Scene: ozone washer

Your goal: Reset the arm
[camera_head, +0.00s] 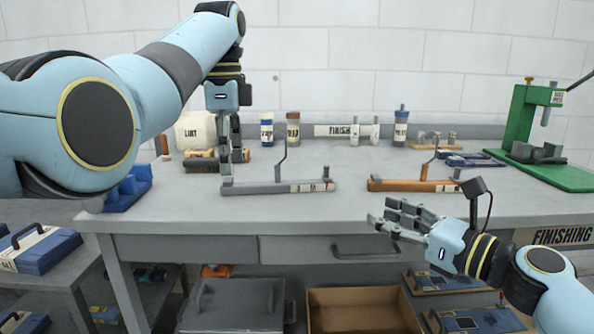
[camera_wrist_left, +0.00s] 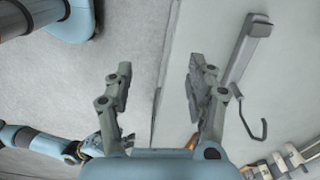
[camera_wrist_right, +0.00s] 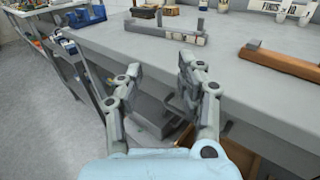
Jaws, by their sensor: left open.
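My left gripper (camera_head: 231,165) points down over the left part of the bench, close to the grey bar tool with a hook (camera_head: 280,186). In the left wrist view its fingers (camera_wrist_left: 158,75) are apart with nothing between them, and the grey bar (camera_wrist_left: 247,48) lies to their right. My right gripper (camera_head: 386,218) points left in front of the bench's front edge, near the drawer. In the right wrist view its fingers (camera_wrist_right: 148,75) are apart and empty.
The bench top (camera_head: 350,205) holds an orange bar (camera_head: 410,185), a green press (camera_head: 520,130), bottles (camera_head: 293,130) and a LINT roll (camera_head: 196,131). Below are a grey case (camera_head: 235,305), a cardboard box (camera_head: 360,310) and a drawer (camera_head: 330,249). A side shelf (camera_head: 70,275) stands left.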

